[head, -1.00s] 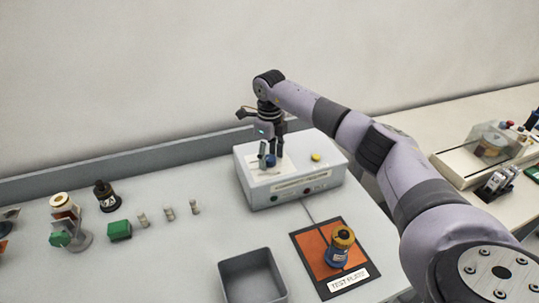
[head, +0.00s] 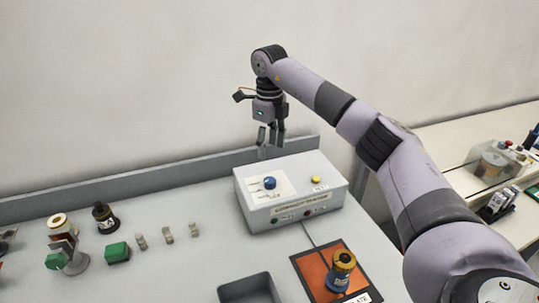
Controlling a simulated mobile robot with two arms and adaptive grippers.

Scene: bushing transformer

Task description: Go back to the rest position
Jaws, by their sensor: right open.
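My right gripper (head: 270,143) hangs in the air above and behind the white control box (head: 292,195), fingers pointing down. It is open and empty, apart from the blue knob (head: 270,183) on top of the box. My right arm reaches in from the lower right. A yellow button (head: 315,180) is also on the box top. My left gripper is not in view.
A blue and yellow part (head: 341,271) stands on the orange test plate (head: 312,272). A grey bin (head: 248,289) is left of it. Green blocks (head: 117,252), small metal pieces and a dark bushing (head: 105,218) stand at left. A wall is behind.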

